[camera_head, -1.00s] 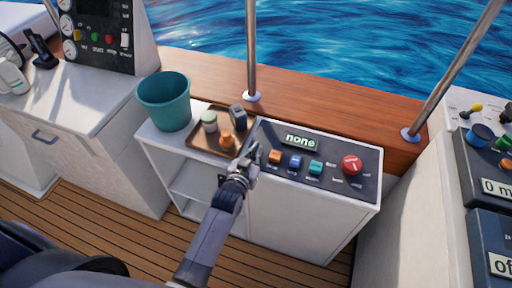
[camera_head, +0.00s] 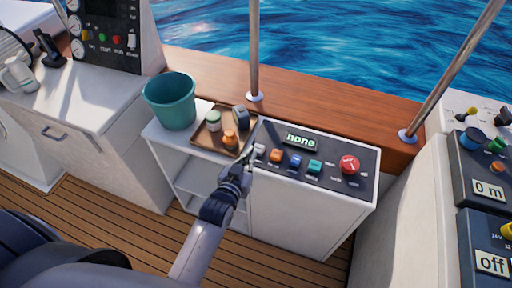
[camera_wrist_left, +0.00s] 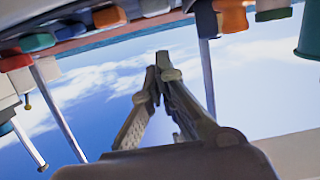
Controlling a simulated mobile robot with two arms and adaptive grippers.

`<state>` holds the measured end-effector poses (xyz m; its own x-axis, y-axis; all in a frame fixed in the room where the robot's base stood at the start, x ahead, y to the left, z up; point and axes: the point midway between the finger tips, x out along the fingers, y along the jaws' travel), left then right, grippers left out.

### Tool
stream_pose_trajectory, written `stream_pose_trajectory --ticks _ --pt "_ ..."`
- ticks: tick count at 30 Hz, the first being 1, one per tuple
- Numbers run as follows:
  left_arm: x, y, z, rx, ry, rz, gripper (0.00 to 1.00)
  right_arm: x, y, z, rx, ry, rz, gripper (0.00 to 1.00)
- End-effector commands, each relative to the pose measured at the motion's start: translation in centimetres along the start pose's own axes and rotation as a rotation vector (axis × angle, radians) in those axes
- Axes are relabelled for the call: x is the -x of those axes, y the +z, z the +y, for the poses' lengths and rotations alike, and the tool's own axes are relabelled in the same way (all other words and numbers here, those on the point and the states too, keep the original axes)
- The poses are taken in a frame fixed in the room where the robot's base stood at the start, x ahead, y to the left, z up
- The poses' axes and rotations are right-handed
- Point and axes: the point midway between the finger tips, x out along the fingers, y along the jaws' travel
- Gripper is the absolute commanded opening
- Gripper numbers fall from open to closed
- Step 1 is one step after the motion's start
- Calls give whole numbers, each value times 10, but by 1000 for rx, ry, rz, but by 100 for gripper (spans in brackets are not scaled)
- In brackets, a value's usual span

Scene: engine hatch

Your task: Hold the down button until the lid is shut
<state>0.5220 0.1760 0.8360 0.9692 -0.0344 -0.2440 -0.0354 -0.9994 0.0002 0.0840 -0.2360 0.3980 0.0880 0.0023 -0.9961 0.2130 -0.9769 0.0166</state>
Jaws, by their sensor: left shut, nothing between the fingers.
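A dark control panel (camera_head: 328,160) on a white cabinet has a display reading "none" (camera_head: 301,142). It carries a row of white (camera_head: 259,149), orange (camera_head: 276,155), blue (camera_head: 295,160) and teal (camera_head: 314,166) buttons, and a large red button (camera_head: 349,164). Their small labels are too small to read, so I cannot tell which is the down button. My left gripper (camera_head: 251,160) is shut and empty at the panel's left edge, close to the white button. Its closed fingers (camera_wrist_left: 157,74) show in the left wrist view, apart from the buttons. No hatch lid is clearly in view. My right gripper is not in view.
A brown tray (camera_head: 204,139) with small bottles stands left of the panel, beside a teal bucket (camera_head: 170,101). A metal post (camera_head: 254,50) rises behind the panel. Another console (camera_head: 484,170) with displays "0 m" and "off" is at the right.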

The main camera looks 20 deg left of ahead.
Motion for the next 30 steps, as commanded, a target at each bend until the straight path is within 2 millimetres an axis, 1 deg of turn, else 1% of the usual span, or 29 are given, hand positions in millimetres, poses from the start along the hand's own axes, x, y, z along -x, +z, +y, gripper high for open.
stream_pose_trajectory --ticks 1,3,7,11,26,28,29,30 --pt "9 1 0 0 0 -1 0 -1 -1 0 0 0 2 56" --pt "18 1 0 0 0 0 0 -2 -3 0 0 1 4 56" --pt "28 0 0 0 0 1 0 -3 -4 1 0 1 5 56" --pt "31 -1 0 0 0 2 0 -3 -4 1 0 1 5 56" --pt "31 0 0 0 0 1 0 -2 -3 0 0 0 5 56" --pt "30 7 1 -1 4 -13 0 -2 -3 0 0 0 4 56" --pt "29 14 2 -2 7 -26 0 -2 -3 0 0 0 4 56" --pt "28 28 5 -3 13 -51 0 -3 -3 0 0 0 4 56"
